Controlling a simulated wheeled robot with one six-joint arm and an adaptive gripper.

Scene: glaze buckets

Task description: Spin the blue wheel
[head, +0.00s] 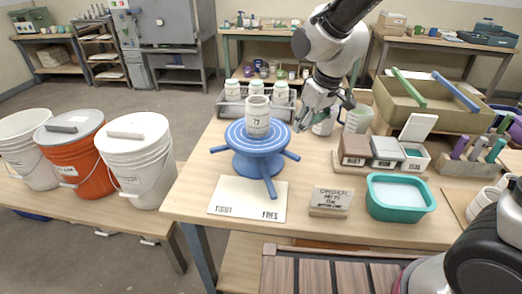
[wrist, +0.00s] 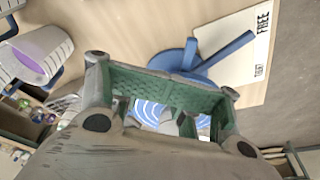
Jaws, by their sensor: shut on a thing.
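The blue wheel (head: 256,139) stands on the wooden table, with light rings on its top and several blue spokes sticking out. A white jar (head: 257,118) with a dark mark stands upright at its centre. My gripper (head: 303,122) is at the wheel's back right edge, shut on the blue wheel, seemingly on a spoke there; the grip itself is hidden. In the wrist view my gripper (wrist: 165,115) shows green pads, with the ringed wheel top between them and blue spokes (wrist: 232,48) beyond. A pale card (head: 247,205) lies under the wheel's front spoke.
A rack of jars (head: 235,103) stands behind the wheel. A white jar (head: 323,122) and a clear jug (head: 358,119) are close to my gripper. A sign block (head: 330,200), teal tub (head: 399,197) and small boxes (head: 386,150) stand right. Buckets (head: 137,160) stand left.

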